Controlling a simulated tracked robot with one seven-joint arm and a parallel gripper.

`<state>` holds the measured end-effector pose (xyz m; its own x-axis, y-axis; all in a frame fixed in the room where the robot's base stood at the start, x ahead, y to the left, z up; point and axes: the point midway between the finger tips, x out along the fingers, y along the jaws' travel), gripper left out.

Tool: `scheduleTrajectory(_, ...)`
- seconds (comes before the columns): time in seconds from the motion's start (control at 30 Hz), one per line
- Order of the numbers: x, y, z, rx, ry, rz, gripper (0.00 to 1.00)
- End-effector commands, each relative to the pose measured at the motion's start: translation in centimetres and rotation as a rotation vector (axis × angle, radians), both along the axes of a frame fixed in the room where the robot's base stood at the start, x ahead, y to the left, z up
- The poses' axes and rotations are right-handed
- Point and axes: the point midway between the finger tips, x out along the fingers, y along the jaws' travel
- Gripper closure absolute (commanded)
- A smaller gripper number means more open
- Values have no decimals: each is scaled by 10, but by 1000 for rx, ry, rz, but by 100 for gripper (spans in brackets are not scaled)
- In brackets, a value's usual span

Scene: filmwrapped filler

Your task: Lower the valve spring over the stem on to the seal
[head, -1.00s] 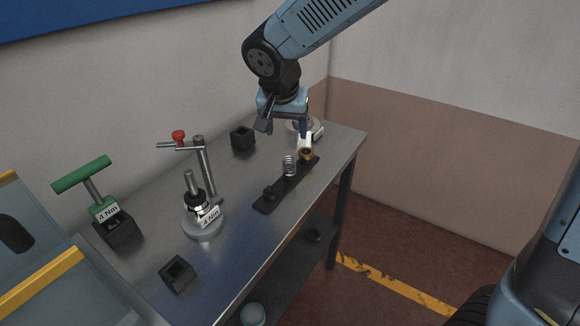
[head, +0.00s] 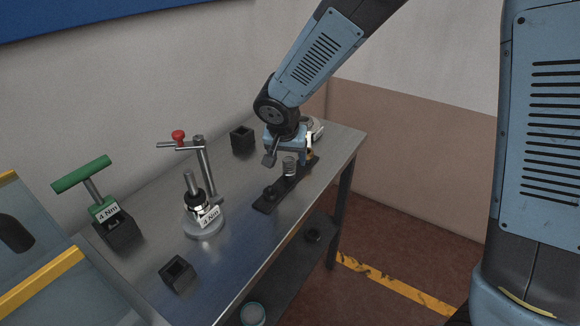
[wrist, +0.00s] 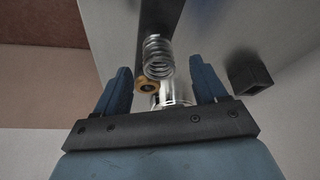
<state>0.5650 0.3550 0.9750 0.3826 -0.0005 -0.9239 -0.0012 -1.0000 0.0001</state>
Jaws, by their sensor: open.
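The valve spring (head: 289,168) stands upright on a dark strip (head: 262,207) on the bench. The spring also shows in the wrist view (wrist: 158,57), beyond and between my two fingertips. My gripper (head: 287,159) is open and empty, low over the spring with its fingers spread to either side. I cannot tell whether the tips reach down beside the coils. The upright metal stem (head: 191,180) is on a round base (head: 205,232) further left, apart from my gripper.
A post with a red-knobbed arm (head: 178,136) stands beside the stem. A brass ring (wrist: 147,86) is close to the spring on the strip. Black open blocks (head: 177,274) and (head: 242,138) and a green T-handle tool (head: 82,174) stand on the bench.

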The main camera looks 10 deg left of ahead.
Motion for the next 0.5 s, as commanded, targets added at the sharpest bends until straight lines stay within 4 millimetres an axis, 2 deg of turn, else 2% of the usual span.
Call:
scheduleTrajectory(0.03,1,-2,-9,-4,3,1,29)
scheduleTrajectory(0.2,8,-1,-24,-2,1,1,29)
scheduleTrajectory(0.5,10,-1,-27,1,0,1,29)
